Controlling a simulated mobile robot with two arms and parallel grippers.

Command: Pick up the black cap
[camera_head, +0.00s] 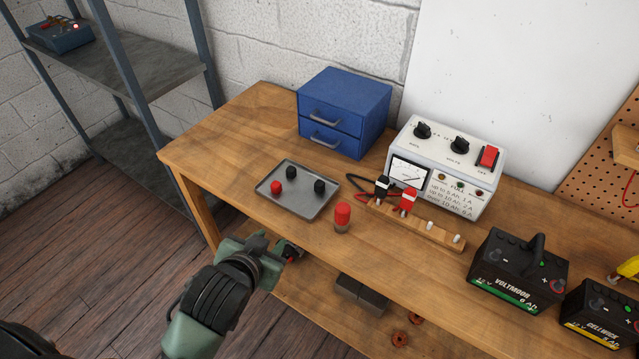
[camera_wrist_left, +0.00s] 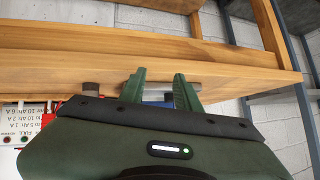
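Two black caps lie in a shallow grey metal tray (camera_head: 300,207) on the workbench. One black cap (camera_head: 292,172) is toward the back of the tray, and the other black cap (camera_head: 319,186) is toward its right side. A red cap (camera_head: 276,187) lies at the tray's left. My left gripper (camera_head: 272,246) is in front of the bench's front edge, nearer to me than the tray and apart from it. In the left wrist view its two green fingers (camera_wrist_left: 160,90) are spread with nothing between them. My right gripper is not in view.
A red-topped cylinder (camera_head: 343,217) stands right of the tray near the front edge. Behind are a blue drawer box (camera_head: 345,112) and a white charger (camera_head: 446,167). A wooden rail (camera_head: 432,233) with clamps and batteries (camera_head: 517,274) occupy the right. The bench's left end is clear.

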